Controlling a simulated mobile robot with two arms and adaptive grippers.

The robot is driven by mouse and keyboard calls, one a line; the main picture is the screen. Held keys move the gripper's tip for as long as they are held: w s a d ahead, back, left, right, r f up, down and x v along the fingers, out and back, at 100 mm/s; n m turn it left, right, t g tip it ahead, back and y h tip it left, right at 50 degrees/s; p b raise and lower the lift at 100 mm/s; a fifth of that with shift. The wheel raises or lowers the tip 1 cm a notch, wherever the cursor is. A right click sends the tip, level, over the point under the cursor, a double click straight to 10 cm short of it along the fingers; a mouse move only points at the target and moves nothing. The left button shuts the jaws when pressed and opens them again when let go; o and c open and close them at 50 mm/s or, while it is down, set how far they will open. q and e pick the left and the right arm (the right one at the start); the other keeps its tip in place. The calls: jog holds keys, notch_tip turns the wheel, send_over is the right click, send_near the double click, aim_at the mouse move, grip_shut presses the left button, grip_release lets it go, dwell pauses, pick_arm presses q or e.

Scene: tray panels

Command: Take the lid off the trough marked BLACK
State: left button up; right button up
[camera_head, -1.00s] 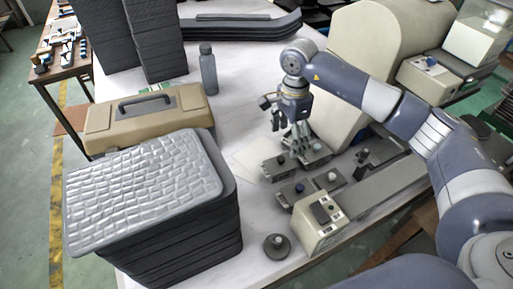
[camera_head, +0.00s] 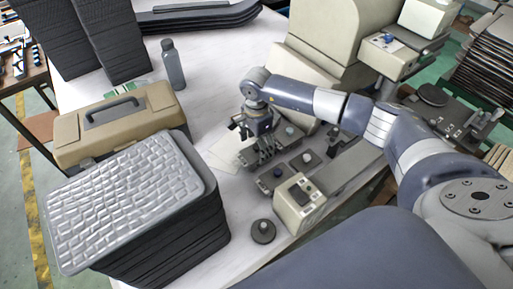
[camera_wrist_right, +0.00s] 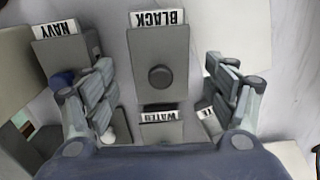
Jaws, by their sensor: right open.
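The trough marked BLACK shows at the top middle of the right wrist view. Its grey lid (camera_wrist_right: 159,58) is on it, with a round dark knob (camera_wrist_right: 160,77) in the middle. The white BLACK label (camera_wrist_right: 157,18) lies at its end. My right gripper (camera_wrist_right: 160,98) is open, with its fingers on either side of the lid and nothing between them gripped. My left gripper is not in view.
The NAVY trough (camera_wrist_right: 68,52) and the WATER trough (camera_wrist_right: 160,129) are close by. A beige device (camera_head: 300,203) and a round dark weight-like piece (camera_head: 263,231) stand in front. The stack of dark trays (camera_head: 165,235), the toolbox (camera_head: 118,122) and the bottle (camera_head: 173,66) stand left.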

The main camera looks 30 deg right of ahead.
jog(key=shift+f, duration=0.65)
jog(key=c, duration=1.1)
jog(key=shift+o, duration=0.2)
